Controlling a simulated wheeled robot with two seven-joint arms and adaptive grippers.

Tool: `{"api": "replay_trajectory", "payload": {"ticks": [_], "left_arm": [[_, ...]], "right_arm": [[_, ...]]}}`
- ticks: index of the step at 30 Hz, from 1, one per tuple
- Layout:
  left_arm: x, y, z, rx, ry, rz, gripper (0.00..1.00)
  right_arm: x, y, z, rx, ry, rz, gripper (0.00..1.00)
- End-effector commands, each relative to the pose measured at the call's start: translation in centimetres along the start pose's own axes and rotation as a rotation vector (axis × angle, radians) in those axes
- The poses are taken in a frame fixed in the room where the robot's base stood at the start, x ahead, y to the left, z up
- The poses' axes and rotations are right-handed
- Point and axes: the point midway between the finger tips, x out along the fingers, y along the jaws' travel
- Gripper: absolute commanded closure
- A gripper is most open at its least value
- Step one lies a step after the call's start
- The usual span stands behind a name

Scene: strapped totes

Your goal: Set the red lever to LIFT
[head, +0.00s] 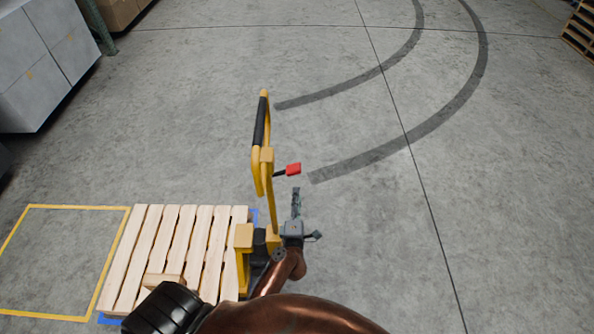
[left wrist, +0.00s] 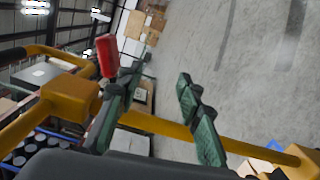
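The red lever (head: 293,169) sticks out to the right of the yellow pallet-jack handle (head: 257,173) on a short dark stem. In the left wrist view the red lever (left wrist: 107,57) stands at upper left, close to the left finger; I cannot tell whether they touch. My left gripper (head: 307,214) is just below the lever, right of the handle. In the left wrist view the fingers of my left gripper (left wrist: 159,78) are spread with nothing between them; the yellow handle (left wrist: 160,124) runs across behind them. No LIFT marking is readable. My right gripper is not in view.
A wooden pallet (head: 180,240) lies left of the jack, next to a yellow floor outline (head: 20,245). Grey boxes (head: 45,60) stand at upper left. The concrete floor (head: 500,180) to the right is clear, with dark tyre marks.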

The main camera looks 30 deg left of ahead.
Motion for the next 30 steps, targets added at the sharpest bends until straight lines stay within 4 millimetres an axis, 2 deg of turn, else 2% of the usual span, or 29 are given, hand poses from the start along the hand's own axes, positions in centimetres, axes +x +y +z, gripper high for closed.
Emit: {"api": "replay_trajectory", "payload": {"ticks": [1, 3, 6, 8, 11, 16, 24, 30], "left_arm": [[0.1, 2.4, 0.1, -0.092, 0.021, 0.013, 0.67], [0.0, 4.9, 0.3, -0.191, 0.037, 0.017, 0.67], [-0.2, 7.0, 0.5, -0.281, 0.046, 0.018, 0.67], [-0.1, 7.7, 0.6, -0.308, 0.047, 0.018, 0.67], [0.6, 8.1, 0.7, -0.324, 0.047, 0.018, 0.67], [3.1, 8.2, 0.6, -0.323, 0.045, 0.018, 0.67], [6.7, 8.1, 0.4, -0.321, 0.044, 0.017, 0.67], [7.5, 8.1, 0.3, -0.321, 0.045, 0.016, 0.67]], "right_arm": [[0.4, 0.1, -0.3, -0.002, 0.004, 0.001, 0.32], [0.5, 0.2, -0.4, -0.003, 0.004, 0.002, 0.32], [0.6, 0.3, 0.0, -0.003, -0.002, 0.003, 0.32], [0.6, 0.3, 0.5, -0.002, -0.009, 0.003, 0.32], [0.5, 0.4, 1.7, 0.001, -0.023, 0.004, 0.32], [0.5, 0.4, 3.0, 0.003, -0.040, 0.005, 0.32], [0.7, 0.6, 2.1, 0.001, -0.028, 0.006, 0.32], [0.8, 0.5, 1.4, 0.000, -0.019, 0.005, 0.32]]}}
